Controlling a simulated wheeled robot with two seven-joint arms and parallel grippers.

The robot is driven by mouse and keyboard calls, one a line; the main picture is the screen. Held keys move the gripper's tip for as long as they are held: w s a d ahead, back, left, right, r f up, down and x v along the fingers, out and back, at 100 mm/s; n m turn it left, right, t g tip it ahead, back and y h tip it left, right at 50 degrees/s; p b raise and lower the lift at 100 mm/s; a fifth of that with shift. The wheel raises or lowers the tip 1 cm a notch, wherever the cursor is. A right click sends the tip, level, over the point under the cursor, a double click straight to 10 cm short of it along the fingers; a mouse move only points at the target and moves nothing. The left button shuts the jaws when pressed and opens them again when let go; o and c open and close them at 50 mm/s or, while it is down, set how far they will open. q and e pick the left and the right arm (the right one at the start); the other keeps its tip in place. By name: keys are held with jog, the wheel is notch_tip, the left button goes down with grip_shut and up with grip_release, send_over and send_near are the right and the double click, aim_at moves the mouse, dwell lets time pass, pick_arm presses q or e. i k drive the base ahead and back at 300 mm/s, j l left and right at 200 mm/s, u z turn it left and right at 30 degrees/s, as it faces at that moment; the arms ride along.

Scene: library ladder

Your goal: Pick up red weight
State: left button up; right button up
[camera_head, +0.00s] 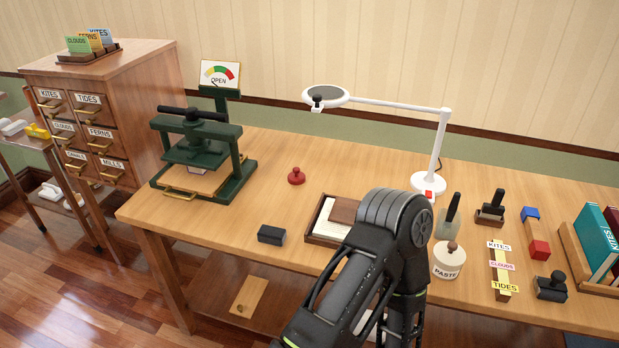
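A small red weight (296,178) with a round knob on top stands upright on the wooden table (250,205), between the green press and the open tray. Nothing touches it and its top is fully in view. Neither of my grippers shows. One dark arm of mine bends in front of the table at the lower middle and hides part of the tray and the table's front edge; its gripper end is out of sight.
A green press (202,150) stands left of the weight, and a dark block (271,235) lies in front of it. A tray (324,231) and a white lamp (428,182) are to the right. A paste jar (448,262) and red block (540,250) stand further right.

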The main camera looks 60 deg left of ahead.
aim_at(297, 177)
jog(key=k+j, duration=0.9)
